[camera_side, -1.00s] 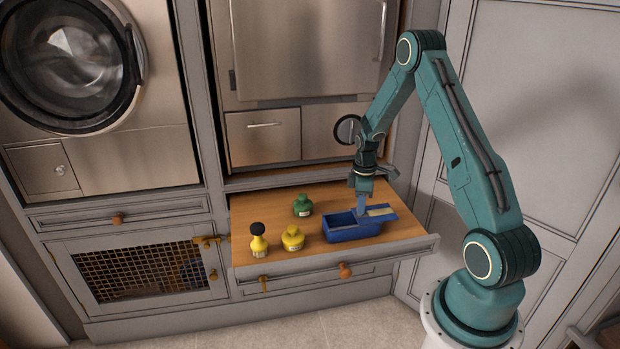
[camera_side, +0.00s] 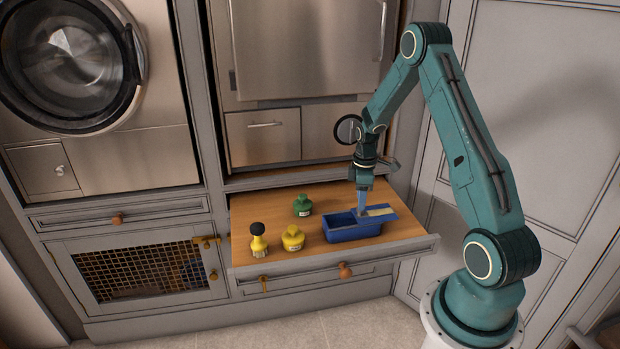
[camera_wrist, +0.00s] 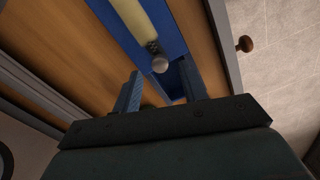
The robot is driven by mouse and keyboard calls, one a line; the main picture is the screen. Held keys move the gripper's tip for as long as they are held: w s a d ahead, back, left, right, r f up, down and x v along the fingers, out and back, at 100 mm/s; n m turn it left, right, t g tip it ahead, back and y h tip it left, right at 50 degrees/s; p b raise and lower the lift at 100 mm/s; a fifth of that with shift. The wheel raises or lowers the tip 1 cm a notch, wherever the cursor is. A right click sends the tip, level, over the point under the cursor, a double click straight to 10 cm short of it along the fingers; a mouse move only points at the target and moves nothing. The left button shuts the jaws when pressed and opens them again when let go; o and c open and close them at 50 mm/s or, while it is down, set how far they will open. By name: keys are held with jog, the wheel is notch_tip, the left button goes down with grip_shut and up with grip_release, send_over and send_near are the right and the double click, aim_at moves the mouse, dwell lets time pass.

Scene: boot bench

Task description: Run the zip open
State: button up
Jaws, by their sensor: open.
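A blue pouch-like box (camera_side: 345,232) stands on the pulled-out wooden board, with an open hollow at its left. A blue flat part with a pale yellow strip (camera_side: 381,211) reaches to its right. In the wrist view the yellow strip (camera_wrist: 132,20) runs along the blue surface and ends at a small dark piece with a round grey knob (camera_wrist: 160,65), which looks like the zip pull.
A green bottle (camera_side: 302,206), a yellow bottle (camera_side: 292,238) and a yellow brush-like item with a black knob (camera_side: 258,240) stand left of the box on the wooden board (camera_side: 268,208). The board's grey front edge (camera_side: 320,260) lies close in front. Cabinet fronts rise behind.

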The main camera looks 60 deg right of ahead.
notch_tip(320, 180, up, 12)
jog(key=shift+f, duration=0.2)
jog(key=shift+c, duration=0.2)
jog(key=shift+w+a+f, duration=0.1)
jog(key=shift+f, duration=0.05)
jog(key=c, duration=0.7)
jog(key=shift+w+a+f, duration=0.1)
jog(key=shift+w, duration=0.15)
grip_shut()
jog(key=w+a+f+n+g+h, duration=0.3)
jog(key=w+a+f, duration=0.1)
jog(key=w+a, duration=0.3)
jog(key=shift+a+n, duration=0.3)
